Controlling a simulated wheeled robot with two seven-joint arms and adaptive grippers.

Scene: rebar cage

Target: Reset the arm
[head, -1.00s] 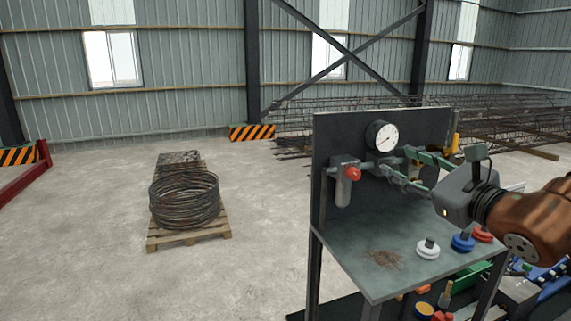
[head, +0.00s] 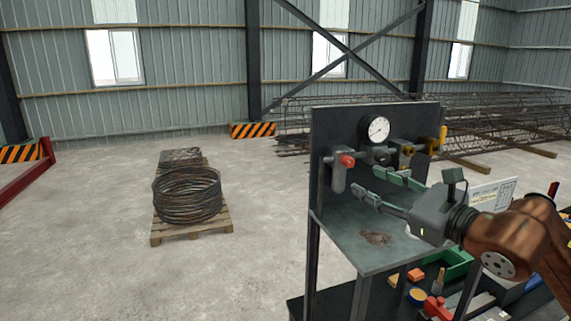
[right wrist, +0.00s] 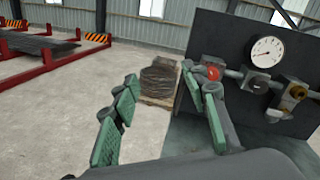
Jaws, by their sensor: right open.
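My right gripper (head: 376,183) is open and empty in the head view. Its green-padded fingers are spread apart in front of the bench's upright panel (head: 335,120), above the bench top. In the right wrist view, the open fingers (right wrist: 160,80) stand well apart with nothing between them. A pipe with a red knob (head: 347,161), brass fittings and a yellow handle (head: 443,138) runs across the panel below a round gauge (head: 378,129). The gripper appears clear of the pipe. My left gripper is not in view.
A rusty patch (head: 376,238) marks the bench top. Tools and parts lie on the lower shelf, including a green bin (head: 455,265). A wire coil (head: 188,195) sits on a pallet (head: 190,232) at left. The floor between is clear. Rebar cages lie behind.

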